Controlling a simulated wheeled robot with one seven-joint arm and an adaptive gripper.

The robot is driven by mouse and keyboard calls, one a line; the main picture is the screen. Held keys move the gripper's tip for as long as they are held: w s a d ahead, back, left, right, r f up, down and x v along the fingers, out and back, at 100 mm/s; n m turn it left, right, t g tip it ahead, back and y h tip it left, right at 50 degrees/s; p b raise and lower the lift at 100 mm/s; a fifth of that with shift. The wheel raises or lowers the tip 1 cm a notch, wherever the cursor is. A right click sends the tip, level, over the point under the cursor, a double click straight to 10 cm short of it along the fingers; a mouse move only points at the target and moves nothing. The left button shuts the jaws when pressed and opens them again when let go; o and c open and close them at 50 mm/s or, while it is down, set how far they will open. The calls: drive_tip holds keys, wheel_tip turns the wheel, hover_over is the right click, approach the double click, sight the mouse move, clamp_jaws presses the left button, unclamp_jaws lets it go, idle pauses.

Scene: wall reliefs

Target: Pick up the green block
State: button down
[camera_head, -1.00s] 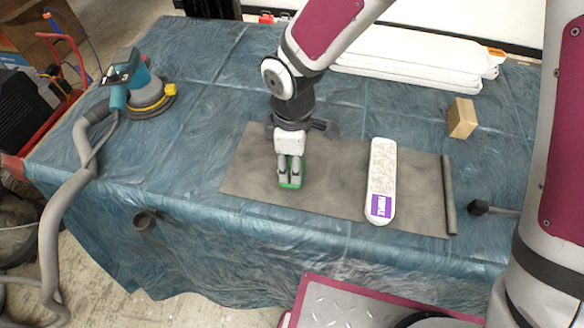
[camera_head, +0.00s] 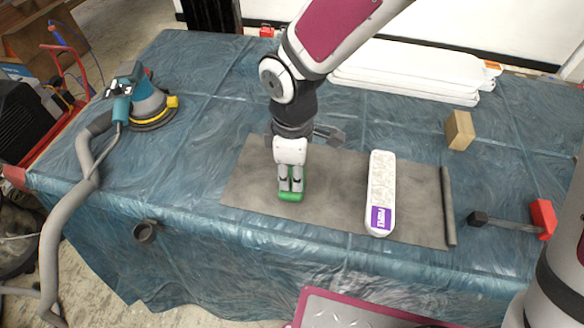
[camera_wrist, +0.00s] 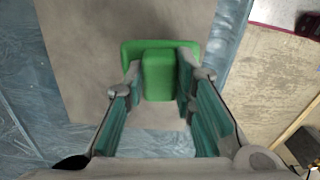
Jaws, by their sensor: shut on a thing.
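The green block (camera_head: 291,196) is in the head view at the lower end of my gripper (camera_head: 290,184), over the left part of the grey mat (camera_head: 333,178). In the wrist view the green block (camera_wrist: 158,75) has a wider plate-like far part and a narrower middle part. The fingers of my gripper (camera_wrist: 160,85) stand on both sides of the narrower part, shut on it. The fingers hide part of the block. I cannot tell whether the block is touching the mat or just above it.
A white bar with a purple label (camera_head: 381,194) lies right of the block. A wooden block (camera_head: 459,130), a hammer-like tool with a red end (camera_head: 512,222) and white stacked pieces (camera_head: 410,70) lie farther off. A sander with a hose (camera_head: 146,103) stands at the left.

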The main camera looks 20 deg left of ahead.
drive_tip(key=s+d+r, duration=0.1)
drive_tip(key=s+d, duration=0.3)
drive_tip(key=s, duration=0.9)
drive_tip(key=shift+d+r, duration=0.15)
drive_tip(key=shift+d, duration=0.05)
drive_tip(key=shift+s, duration=0.1)
